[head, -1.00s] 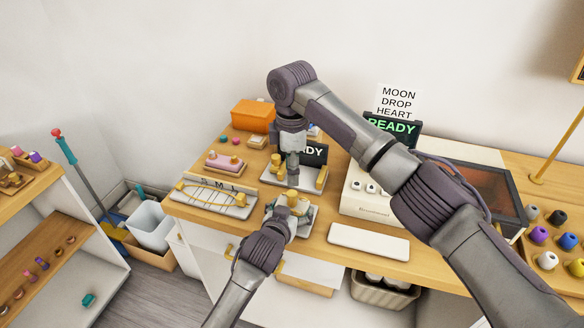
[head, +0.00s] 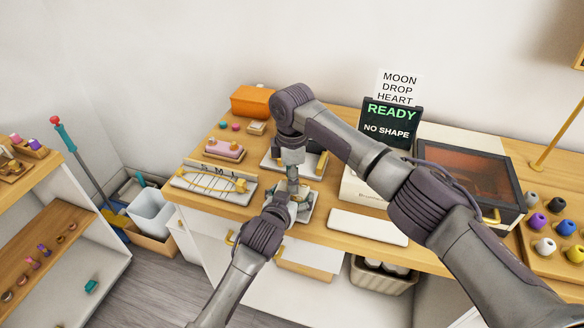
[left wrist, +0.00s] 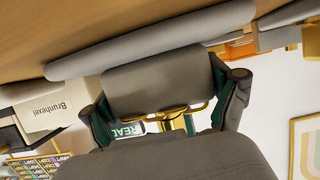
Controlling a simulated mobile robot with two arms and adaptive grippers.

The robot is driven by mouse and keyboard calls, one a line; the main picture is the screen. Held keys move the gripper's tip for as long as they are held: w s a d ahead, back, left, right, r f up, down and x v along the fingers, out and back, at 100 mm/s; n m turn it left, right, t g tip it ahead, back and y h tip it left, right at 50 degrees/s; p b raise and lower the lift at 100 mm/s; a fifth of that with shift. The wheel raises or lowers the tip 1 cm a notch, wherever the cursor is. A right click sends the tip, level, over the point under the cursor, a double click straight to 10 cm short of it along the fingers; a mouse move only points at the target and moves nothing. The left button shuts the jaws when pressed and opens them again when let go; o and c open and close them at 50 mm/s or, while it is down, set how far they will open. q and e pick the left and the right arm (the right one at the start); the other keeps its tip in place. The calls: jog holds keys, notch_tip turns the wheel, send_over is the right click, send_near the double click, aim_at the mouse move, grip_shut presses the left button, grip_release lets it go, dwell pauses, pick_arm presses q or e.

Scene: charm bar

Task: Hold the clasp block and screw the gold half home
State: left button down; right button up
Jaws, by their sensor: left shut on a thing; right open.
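My left gripper (head: 289,204) is shut at the small grey work plate (head: 312,208) near the front edge of the bench. What it holds, presumably the clasp block, is mostly hidden by the gripper itself. In the left wrist view its green-padded fingertips (left wrist: 160,112) flank a grey body, with gold-coloured parts (left wrist: 199,110) showing just behind; I cannot tell which part is the gold half. My right gripper (head: 292,184) points straight down directly above the left one, open. Whether its fingers touch the gold half is too small to tell.
A grey tray (head: 212,192) with gold pieces lies left, a white pad (head: 366,227) right. A black sign (head: 391,122) reads READY, NO SHAPE. An orange box (head: 254,101) stands at the back, and a dark-lidded machine (head: 467,176) to the right.

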pick_arm(q)
jog(key=shift+f, duration=0.1)
pick_arm(e)
jog(key=shift+f, duration=0.2)
jog(key=shift+c, duration=0.2)
grip_shut()
jog(key=m, duration=0.6)
jog(key=shift+a+m, duration=0.1)
jog(key=shift+m, duration=0.2)
jog(key=m, duration=0.4)
jog(key=shift+m, duration=0.4)
jog(key=shift+o, duration=0.6)
grip_release()
jog(key=shift+r, duration=0.1)
